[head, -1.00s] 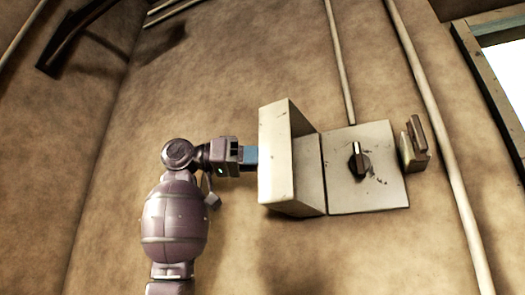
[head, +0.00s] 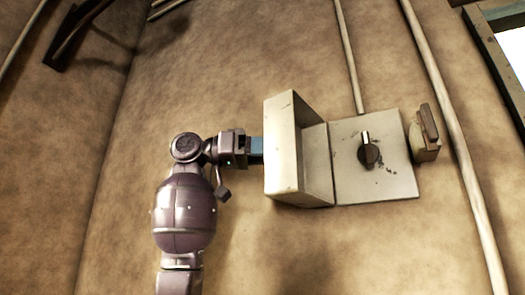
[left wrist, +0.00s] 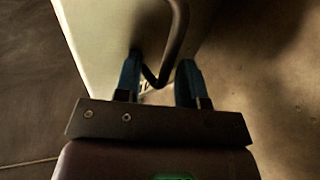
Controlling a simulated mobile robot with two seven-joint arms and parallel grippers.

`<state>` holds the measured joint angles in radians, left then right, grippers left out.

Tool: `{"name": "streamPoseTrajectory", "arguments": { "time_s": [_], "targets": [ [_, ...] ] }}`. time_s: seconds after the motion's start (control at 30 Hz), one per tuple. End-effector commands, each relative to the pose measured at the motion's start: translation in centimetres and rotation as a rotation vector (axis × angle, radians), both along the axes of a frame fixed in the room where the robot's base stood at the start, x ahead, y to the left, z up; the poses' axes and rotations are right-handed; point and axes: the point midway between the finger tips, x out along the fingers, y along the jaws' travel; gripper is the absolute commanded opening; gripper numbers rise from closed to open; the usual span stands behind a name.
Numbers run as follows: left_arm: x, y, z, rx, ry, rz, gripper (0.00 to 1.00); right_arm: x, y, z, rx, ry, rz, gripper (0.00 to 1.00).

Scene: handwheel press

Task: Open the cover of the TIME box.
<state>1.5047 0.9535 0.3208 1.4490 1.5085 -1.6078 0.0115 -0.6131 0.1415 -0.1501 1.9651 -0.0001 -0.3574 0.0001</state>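The box on the wall shows a pale front plate (head: 390,180) with a dark knob (head: 369,151). Its pale cover (head: 281,150) stands out from the wall at the left of the plate, swung away from it. No TIME lettering is readable. My left gripper (head: 257,150) is at the cover's left, its blue fingertips partly hidden behind the cover's edge. In the left wrist view, the gripper's two fingers (left wrist: 159,80) are apart, with a bent dark handle (left wrist: 176,42) between them beside the pale cover (left wrist: 100,30). Firm contact cannot be told. My right gripper is out of view.
A small latch-like fitting (head: 425,135) is on the wall right of the plate. A long pipe (head: 455,140) runs down the wall further right, and a thinner pipe (head: 348,55) meets the plate's top. The wall below the box is bare.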

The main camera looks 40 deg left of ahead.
Motion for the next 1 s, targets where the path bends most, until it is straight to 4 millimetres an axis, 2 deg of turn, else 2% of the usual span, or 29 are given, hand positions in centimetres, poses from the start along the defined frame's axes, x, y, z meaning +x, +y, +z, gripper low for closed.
{"name": "streamPoseTrajectory", "arguments": {
  "time_s": [0.27, 0.7, 1.0],
  "targets": [
    [-0.3, 0.5, -0.3, 0.005, 0.006, 0.000, 0.35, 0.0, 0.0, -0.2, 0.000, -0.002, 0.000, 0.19],
    [-5.4, 6.2, -0.2, 0.000, -0.001, 0.002, 0.35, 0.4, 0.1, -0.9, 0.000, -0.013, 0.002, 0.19],
    [-7.2, 8.3, -0.1, 0.000, -0.003, 0.000, 0.35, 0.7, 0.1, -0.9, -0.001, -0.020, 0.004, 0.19]
  ]
}}
